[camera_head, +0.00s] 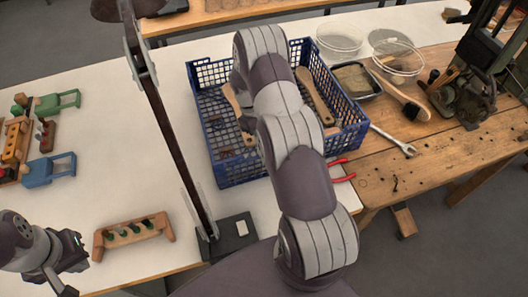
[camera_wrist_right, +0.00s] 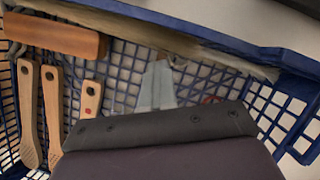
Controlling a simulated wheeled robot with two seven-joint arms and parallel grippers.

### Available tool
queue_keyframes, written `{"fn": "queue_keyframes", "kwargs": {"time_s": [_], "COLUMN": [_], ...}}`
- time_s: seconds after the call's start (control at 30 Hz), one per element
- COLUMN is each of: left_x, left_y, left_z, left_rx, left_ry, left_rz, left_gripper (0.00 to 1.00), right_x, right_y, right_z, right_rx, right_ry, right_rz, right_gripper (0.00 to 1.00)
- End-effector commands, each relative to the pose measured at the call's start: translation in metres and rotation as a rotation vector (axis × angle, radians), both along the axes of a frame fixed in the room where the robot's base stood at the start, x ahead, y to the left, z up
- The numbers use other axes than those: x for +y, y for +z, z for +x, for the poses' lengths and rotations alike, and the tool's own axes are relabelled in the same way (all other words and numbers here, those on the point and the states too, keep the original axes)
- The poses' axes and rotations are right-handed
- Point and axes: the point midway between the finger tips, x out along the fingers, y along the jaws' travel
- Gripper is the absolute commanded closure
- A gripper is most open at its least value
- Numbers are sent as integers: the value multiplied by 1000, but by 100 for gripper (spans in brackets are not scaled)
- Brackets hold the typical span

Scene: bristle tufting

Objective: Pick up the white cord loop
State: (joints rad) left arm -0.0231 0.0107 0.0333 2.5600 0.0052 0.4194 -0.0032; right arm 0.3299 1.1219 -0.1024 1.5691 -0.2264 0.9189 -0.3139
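I cannot clearly make out a white cord loop in either view. A small pale bit (camera_wrist_right: 178,62) shows by the fingertips in the right wrist view, too small to identify. My right gripper (camera_wrist_right: 160,68) reaches down into the blue crate (camera_head: 237,172); its pale fingers look together, and nothing is clearly held. In the head view my right arm hides this gripper and part of the crate. The crate's blue mesh also shows in the right wrist view (camera_wrist_right: 115,62). My left gripper (camera_head: 62,270) is at the lower left, beside a wooden rack; its finger gap is not clear.
Wooden-handled brushes (camera_wrist_right: 52,110) and a wooden block (camera_wrist_right: 55,35) lie in the crate. A dark lamp post (camera_head: 178,140) stands left of it. The left white table has clear room.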

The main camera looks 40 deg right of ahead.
Motion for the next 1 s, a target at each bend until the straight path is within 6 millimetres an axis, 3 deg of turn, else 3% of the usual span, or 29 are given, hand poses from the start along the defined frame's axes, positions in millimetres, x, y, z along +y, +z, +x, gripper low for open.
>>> {"fn": "queue_keyframes", "kwargs": {"time_s": [0.07,0.1,0.13,0.33,0.5,0.8,0.87,1.0], "left_x": [0,0,0,0,0,0,0,0], "left_y": [-7,15,23,59,70,69,69,69], "left_z": [0,0,0,0,0,0,0,0], "left_rx": [0,2,1,-1,0,0,0,0], "left_ry": [0,0,0,0,0,0,0,0], "left_rz": [0,0,0,0,0,0,0,0], "left_gripper": [100,100,100,100,100,100,100,100], "right_x": [0,0,0,0,0,0,0,0], "right_y": [18,41,49,86,97,96,96,96], "right_z": [1,0,0,1,1,1,1,1], "right_rx": [-4,-1,-1,-1,-1,-2,-2,-2], "right_ry": [1,1,1,1,0,0,0,0], "right_rz": [-1,0,0,0,-1,-1,-1,-1], "right_gripper": [100,100,100,100,100,100,83,37]}}
